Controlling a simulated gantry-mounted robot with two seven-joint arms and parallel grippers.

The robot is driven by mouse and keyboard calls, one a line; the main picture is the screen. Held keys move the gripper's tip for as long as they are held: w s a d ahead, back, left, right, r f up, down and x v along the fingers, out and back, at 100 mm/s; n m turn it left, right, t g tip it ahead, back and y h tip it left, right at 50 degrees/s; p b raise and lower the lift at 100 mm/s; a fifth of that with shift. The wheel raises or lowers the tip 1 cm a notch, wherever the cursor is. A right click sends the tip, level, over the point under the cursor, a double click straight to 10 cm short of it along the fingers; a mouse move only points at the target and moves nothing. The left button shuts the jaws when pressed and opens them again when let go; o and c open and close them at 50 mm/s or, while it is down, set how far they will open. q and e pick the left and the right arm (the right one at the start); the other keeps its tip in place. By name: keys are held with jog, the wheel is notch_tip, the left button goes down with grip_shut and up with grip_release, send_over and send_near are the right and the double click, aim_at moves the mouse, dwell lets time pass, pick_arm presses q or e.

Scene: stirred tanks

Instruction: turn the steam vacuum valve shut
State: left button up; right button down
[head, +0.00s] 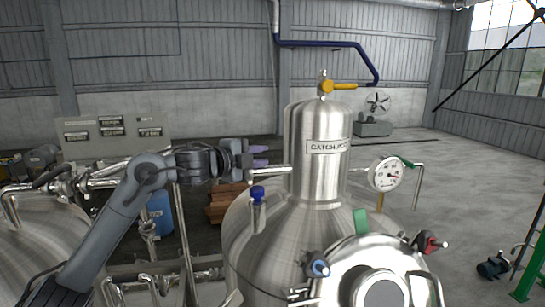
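A steel tank (265,250) with a domed top and a "CATCH POT" cylinder (318,175) stands at centre. No label names the steam vacuum valve, so I cannot tell which one it is. Candidates are a yellow-handled valve (341,86) on top of the catch pot, a blue-capped valve (257,195) on its left, a green handle (360,221), a red-handled valve (430,243) and a blue valve (318,267). My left gripper (262,156) is left of the catch pot, its purple-tipped fingers apart with nothing visible between them. My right gripper is out of view.
A horizontal pipe (270,175) lies just below my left gripper. A pressure gauge (387,174) is right of the catch pot. A labelled panel (112,132), a second tank (40,235) and a blue drum (160,215) are at left.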

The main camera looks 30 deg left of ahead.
pick_arm(q)
jog(key=shift+w, duration=0.45)
jog(key=shift+f, duration=0.1)
grip_shut()
